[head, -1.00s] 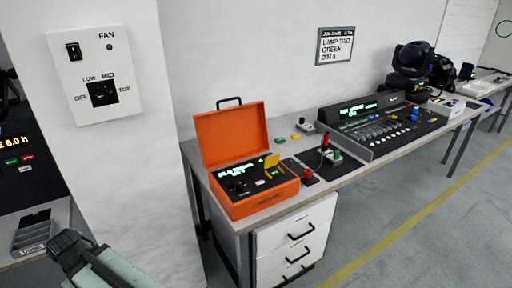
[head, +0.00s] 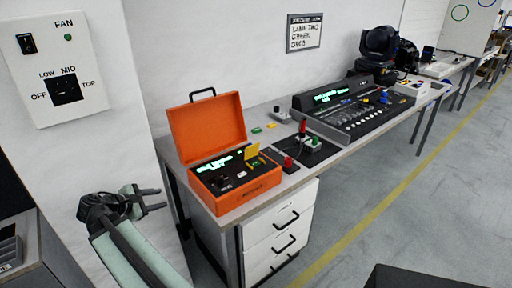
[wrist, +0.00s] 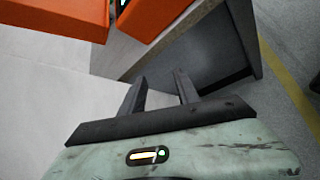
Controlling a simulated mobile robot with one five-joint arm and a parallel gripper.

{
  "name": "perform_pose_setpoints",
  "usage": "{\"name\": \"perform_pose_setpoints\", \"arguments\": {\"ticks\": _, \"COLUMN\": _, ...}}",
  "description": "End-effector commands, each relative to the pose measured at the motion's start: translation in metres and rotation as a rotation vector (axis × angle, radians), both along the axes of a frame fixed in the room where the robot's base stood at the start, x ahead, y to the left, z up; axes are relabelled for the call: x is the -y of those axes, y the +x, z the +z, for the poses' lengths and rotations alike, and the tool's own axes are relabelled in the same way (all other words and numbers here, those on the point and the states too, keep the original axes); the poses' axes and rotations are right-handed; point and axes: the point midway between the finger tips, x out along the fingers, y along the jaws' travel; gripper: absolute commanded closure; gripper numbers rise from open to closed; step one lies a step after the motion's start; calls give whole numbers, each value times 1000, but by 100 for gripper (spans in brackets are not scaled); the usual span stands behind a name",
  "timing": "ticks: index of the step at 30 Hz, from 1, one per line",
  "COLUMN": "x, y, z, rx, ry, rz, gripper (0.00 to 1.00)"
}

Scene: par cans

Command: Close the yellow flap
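The yellow flap (head: 251,151) stands raised on the black panel inside the open orange case (head: 235,195), towards the panel's right side. A green item (head: 256,163) shows just beside it. The case's lid is up. My gripper (head: 156,198) is in front of the wall, left of the case and apart from it. Its two fingers are spread and empty. In the wrist view my gripper (wrist: 160,85) points at the table's corner, with part of the orange case (wrist: 150,15) at the top. The flap is not clearly seen in that view.
The case stands on a grey table (head: 240,210) near its left end, with white drawers (head: 275,235) below. Red and green knobs and a console (head: 350,105) stand to the right. A wall panel marked FAN (head: 60,65) is at the left.

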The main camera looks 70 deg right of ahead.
Motion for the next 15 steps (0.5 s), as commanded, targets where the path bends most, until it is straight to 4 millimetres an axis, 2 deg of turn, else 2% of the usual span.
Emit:
{"name": "perform_pose_setpoints", "arguments": {"ticks": 1, "x": 38, "y": -20, "z": 18, "rx": -125, "ry": -87, "rz": 13, "gripper": 62}}
{"name": "perform_pose_setpoints", "arguments": {"ticks": 3, "x": 80, "y": -46, "z": 50, "rx": -328, "ry": -198, "rz": 33, "gripper": 62}}
{"name": "perform_pose_setpoints", "arguments": {"ticks": 5, "x": 108, "y": -67, "z": 76, "rx": -500, "ry": -270, "rz": 36, "gripper": 62}}
{"name": "perform_pose_setpoints", "arguments": {"ticks": 6, "x": 125, "y": -88, "z": 78, "rx": -516, "ry": -276, "rz": -5, "gripper": 62}}
{"name": "perform_pose_setpoints", "arguments": {"ticks": 9, "x": 159, "y": -135, "z": 88, "rx": -580, "ry": -299, "rz": -89, "gripper": 62}}
{"name": "perform_pose_setpoints", "arguments": {"ticks": 12, "x": 183, "y": -173, "z": 97, "rx": -639, "ry": -313, "rz": -153, "gripper": 62}}
{"name": "perform_pose_setpoints", "arguments": {"ticks": 15, "x": 196, "y": -196, "z": 103, "rx": -675, "ry": -321, "rz": -192, "gripper": 62}}
